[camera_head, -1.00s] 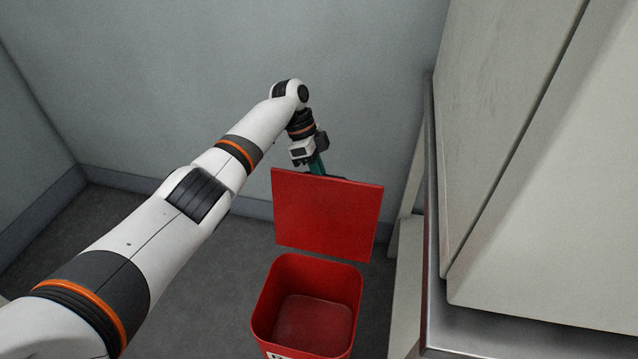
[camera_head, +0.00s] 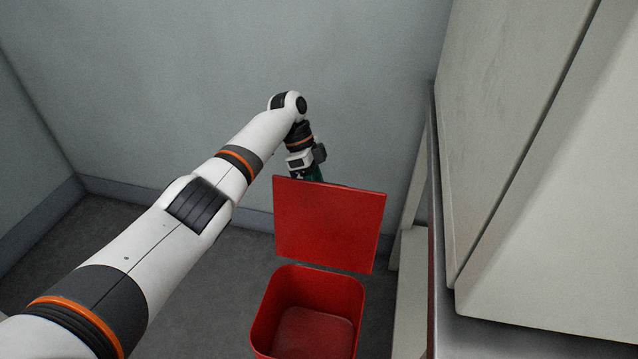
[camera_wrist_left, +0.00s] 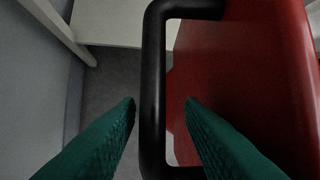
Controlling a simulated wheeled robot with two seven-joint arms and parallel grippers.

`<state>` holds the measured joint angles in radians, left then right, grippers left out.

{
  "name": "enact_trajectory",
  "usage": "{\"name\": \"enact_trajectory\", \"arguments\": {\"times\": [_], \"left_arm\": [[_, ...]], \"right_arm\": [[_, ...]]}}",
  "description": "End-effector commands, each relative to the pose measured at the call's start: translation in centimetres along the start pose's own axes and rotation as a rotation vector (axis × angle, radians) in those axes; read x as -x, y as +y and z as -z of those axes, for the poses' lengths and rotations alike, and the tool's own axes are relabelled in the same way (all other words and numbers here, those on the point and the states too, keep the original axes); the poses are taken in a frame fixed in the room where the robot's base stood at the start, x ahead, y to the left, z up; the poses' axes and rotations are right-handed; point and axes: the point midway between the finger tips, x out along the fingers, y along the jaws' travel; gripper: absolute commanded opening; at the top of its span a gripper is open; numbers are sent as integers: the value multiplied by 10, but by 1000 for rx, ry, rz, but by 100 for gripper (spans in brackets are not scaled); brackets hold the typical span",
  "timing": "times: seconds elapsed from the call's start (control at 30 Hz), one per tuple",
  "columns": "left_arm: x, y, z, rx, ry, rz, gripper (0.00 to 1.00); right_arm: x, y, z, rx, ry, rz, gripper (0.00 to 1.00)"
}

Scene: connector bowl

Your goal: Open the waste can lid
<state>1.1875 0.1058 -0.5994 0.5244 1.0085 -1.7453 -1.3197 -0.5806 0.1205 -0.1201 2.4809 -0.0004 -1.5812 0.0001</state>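The red waste can (camera_head: 262,318) stands on the floor with its mouth uncovered and its inside empty. Its flat red lid (camera_head: 330,224) stands upright at the can's far side. My left gripper (camera_head: 314,174) is behind the lid's top edge, its fingertips hidden there in the head view. In the left wrist view the black lid handle (camera_wrist_left: 152,85) passes between the two green fingers of my left gripper (camera_wrist_left: 160,103). The fingers are apart, with gaps beside the handle. The red lid (camera_wrist_left: 235,70) is right of the handle there. My right gripper is not in view.
A pale cabinet (camera_head: 540,170) on a metal-edged counter (camera_head: 480,335) stands close on the right. A grey wall (camera_head: 190,70) is behind my left arm. Grey floor (camera_head: 200,285) is clear left of the can.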

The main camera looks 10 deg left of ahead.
Motion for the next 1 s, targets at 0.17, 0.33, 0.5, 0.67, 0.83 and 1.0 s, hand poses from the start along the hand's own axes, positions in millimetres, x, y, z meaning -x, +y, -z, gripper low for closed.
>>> {"name": "enact_trajectory", "arguments": {"times": [0.17, 0.33, 0.5, 0.67, 0.83, 1.0], "left_arm": [[3, 0, -4, -6, -5, -5, 34], [9, 1, -5, -8, -6, -8, 34], [37, 1, -5, -7, -7, -10, 34], [74, 0, -4, -5, -6, -9, 34], [104, 0, -2, -1, -6, -9, 34], [118, -1, -2, -2, -5, -8, 34]], "right_arm": [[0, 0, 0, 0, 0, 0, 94], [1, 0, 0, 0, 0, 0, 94], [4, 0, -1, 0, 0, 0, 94], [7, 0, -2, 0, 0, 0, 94], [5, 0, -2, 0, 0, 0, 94], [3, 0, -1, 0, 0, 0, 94]]}}
